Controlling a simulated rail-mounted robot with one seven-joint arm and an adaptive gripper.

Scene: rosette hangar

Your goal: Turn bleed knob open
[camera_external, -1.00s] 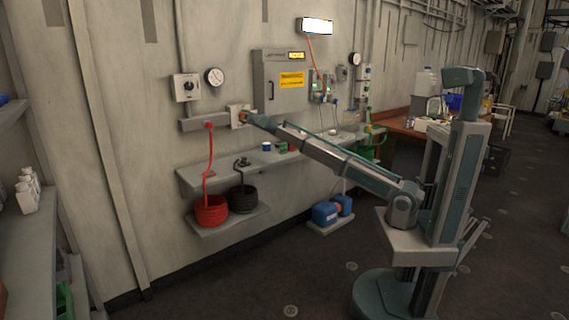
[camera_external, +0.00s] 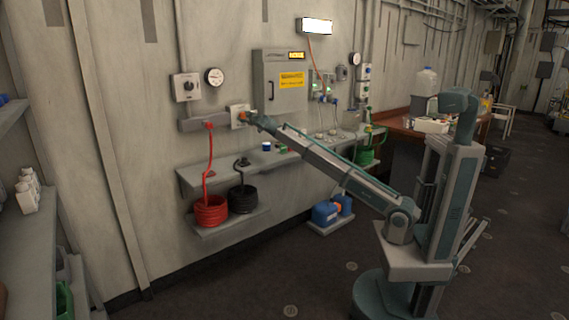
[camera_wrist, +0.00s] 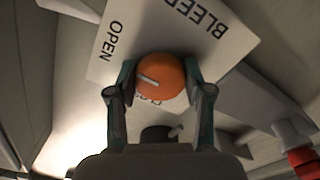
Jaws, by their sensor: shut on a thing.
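The bleed knob (camera_wrist: 161,76) is round and orange, with a pale mark on its face left of centre, running left and slightly up. It sits on a white plate (camera_wrist: 190,40) lettered BLEED and OPEN; a third word below the knob is partly hidden. In the wrist view OPEN is to the upper left of the knob. My gripper (camera_wrist: 160,79) is shut on the knob, one finger on each side.
A red hose (camera_external: 208,165) hangs from the fitting left of the plate. A shelf (camera_external: 215,173) with small items is below my arm. A dial gauge (camera_external: 214,77) and a grey cabinet (camera_external: 278,85) are on the wall above. The floor in front is clear.

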